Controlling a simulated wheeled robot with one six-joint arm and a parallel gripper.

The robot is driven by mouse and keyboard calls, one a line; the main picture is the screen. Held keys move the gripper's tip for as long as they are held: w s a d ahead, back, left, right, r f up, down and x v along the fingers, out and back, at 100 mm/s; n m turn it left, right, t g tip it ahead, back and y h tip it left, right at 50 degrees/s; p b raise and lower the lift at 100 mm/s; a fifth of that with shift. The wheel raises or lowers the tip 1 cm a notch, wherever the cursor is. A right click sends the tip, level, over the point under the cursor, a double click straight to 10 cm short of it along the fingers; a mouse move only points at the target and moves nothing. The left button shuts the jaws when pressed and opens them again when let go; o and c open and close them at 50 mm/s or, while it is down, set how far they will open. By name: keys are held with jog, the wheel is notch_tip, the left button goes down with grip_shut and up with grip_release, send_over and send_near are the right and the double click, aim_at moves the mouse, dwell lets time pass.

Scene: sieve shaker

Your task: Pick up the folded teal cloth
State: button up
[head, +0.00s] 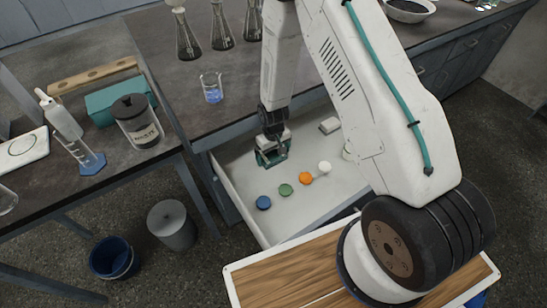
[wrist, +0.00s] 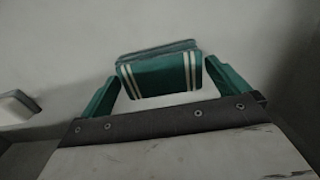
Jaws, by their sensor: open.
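The folded teal cloth (wrist: 158,76) with pale stripes lies on the light floor of the open drawer, in the wrist view. My gripper (wrist: 163,84) is open, with one teal finger at the left and one at the right of the cloth. The cloth looks to lie between and just beyond the fingertips; I cannot tell whether they touch it. In the head view my gripper (head: 271,156) points down into the drawer (head: 234,201), and the cloth cannot be told apart from the teal fingers there.
Blue (head: 263,202), green (head: 286,190), orange (head: 306,178) and white (head: 325,167) round pieces lie in a row in the drawer, in front of my gripper. A pale block (head: 329,125) lies to the right. The drawer walls bound the space; a beaker (head: 212,88) stands on the bench above.

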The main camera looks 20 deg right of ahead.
jog(key=shift+f, duration=0.55)
jog(key=c, duration=0.7)
jog(key=shift+r, duration=0.1)
